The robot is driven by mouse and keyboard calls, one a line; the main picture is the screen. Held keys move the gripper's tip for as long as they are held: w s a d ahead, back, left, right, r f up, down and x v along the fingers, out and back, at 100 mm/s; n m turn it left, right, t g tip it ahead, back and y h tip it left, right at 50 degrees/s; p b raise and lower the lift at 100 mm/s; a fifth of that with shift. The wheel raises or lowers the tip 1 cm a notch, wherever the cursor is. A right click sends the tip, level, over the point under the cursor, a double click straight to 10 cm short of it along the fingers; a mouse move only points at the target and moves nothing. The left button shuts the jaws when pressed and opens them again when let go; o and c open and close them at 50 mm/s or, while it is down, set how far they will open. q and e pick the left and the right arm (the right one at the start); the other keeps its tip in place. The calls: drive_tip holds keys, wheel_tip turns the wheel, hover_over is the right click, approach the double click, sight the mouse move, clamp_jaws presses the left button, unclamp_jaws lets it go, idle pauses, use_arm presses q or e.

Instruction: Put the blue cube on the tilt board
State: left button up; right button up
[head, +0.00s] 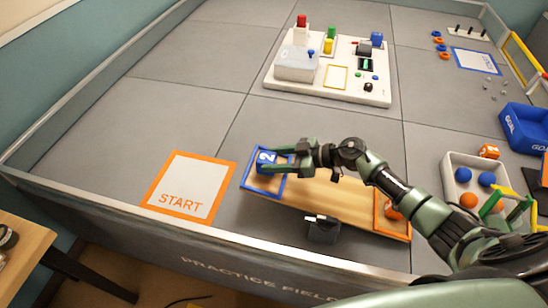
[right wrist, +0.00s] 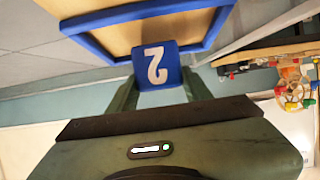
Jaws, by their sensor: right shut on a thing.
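The blue cube (head: 266,158) bears a white 2 and is at the blue-framed left end of the wooden tilt board (head: 330,196). My right gripper (head: 279,162) reaches in from the right and is shut on the cube. In the right wrist view, the cube (right wrist: 158,66) sits between the fingers (right wrist: 158,90), in front of the board's blue frame (right wrist: 148,14). I cannot tell if the cube touches the board. An orange cube (head: 393,212), partly hidden by my arm, is at the board's orange-framed right end. My left gripper is not in view.
A white START mat (head: 190,186) lies left of the board. A white panel (head: 330,76) with blocks and buttons stands behind. A light tray of balls (head: 462,161) and a blue GOAL bin (head: 525,128) are at right. The field's front wall (head: 215,237) runs close before the board.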

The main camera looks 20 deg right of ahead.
drive_tip(key=o, duration=1.4)
drive_tip(key=shift+o, duration=0.2)
drive_tip(key=v, duration=0.7)
drive_tip(key=shift+s+d, duration=0.25)
drive_tip(key=shift+d, duration=0.05)
drive_tip(key=shift+r, duration=0.1)
